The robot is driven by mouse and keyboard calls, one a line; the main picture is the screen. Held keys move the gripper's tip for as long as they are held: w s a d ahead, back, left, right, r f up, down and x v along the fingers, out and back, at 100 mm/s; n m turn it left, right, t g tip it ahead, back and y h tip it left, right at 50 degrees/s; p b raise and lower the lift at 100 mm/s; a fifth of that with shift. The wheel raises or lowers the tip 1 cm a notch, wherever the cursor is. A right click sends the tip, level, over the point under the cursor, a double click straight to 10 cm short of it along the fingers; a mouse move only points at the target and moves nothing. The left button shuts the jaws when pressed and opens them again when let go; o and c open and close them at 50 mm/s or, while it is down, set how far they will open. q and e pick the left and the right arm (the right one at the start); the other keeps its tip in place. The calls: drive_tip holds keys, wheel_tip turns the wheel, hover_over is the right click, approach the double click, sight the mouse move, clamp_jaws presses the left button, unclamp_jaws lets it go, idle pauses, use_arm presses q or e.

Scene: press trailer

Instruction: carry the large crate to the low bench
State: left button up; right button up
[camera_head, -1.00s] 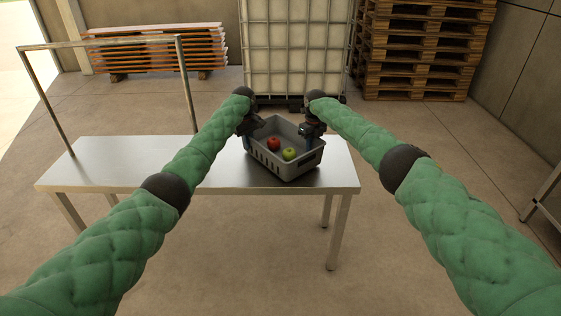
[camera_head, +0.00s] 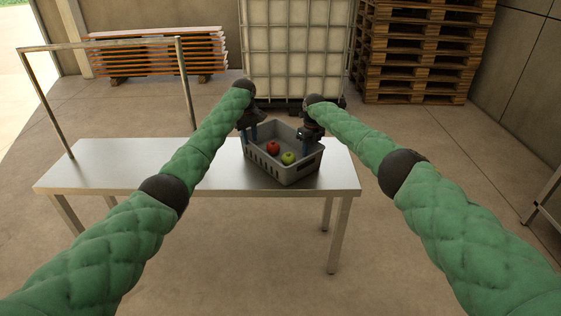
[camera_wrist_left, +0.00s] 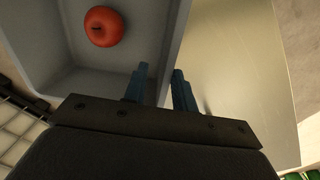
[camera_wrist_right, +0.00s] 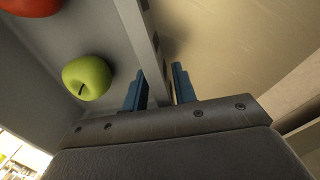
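The grey crate (camera_head: 283,172) sits on the right end of a low steel bench (camera_head: 110,172). It holds a red apple (camera_head: 273,147) and a green apple (camera_head: 289,158). My left gripper (camera_head: 251,138) is at the crate's left side; in the left wrist view its blue fingers (camera_wrist_left: 160,82) are apart, on either side of the crate wall. My right gripper (camera_head: 311,140) is at the crate's right side; its fingers (camera_wrist_right: 158,82) are apart around the rim, with a gap beside it. The crate's far underside is hidden.
The bench's left part is bare, with a metal frame (camera_head: 110,43) standing behind it. A white caged tank (camera_head: 296,50), stacked pallets (camera_head: 418,50) and a pile of boards (camera_head: 155,52) stand at the back.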

use_arm(q)
wheel_tip(320, 180, up, 7)
drive_tip(key=shift+s+a+f, duration=0.1)
drive_tip(key=shift+s+f, duration=0.05)
drive_tip(key=shift+f, duration=0.05)
drive_tip(key=shift+r, duration=0.35)
use_arm(e)
drive_tip(key=shift+r, duration=0.1)
drive_tip(key=r, duration=1.1)
drive_tip(key=shift+w+d+r, duration=0.2)
drive_tip(key=shift+d+r, duration=0.15)
